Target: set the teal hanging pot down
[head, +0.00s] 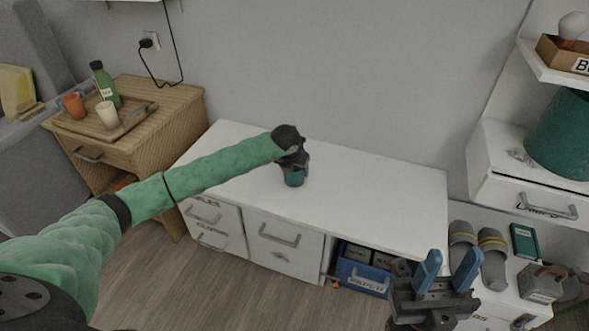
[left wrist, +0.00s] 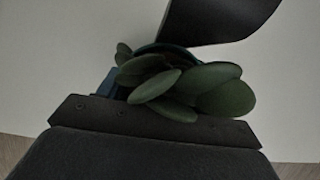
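The teal hanging pot (head: 292,179) is at the end of my left arm, over the middle of the white desk top (head: 375,190). My left gripper (head: 300,170) is around the pot and looks shut on it; the dark wrist hides much of the grip. The pot looks upright and at or just above the surface; I cannot tell whether it touches. In the left wrist view, green leaves (left wrist: 185,88) cover most of the pot, with a bit of teal rim behind them. My right gripper (head: 447,275) is open and empty, in front of the desk's right end.
The desk top around the pot is clear. A wooden cabinet (head: 160,110) at left bears a tray with a green bottle (head: 106,85) and cups. A blue bin (head: 360,275) sits in the open bay below. Slippers (head: 492,258) and a teal book (head: 524,241) lie at right.

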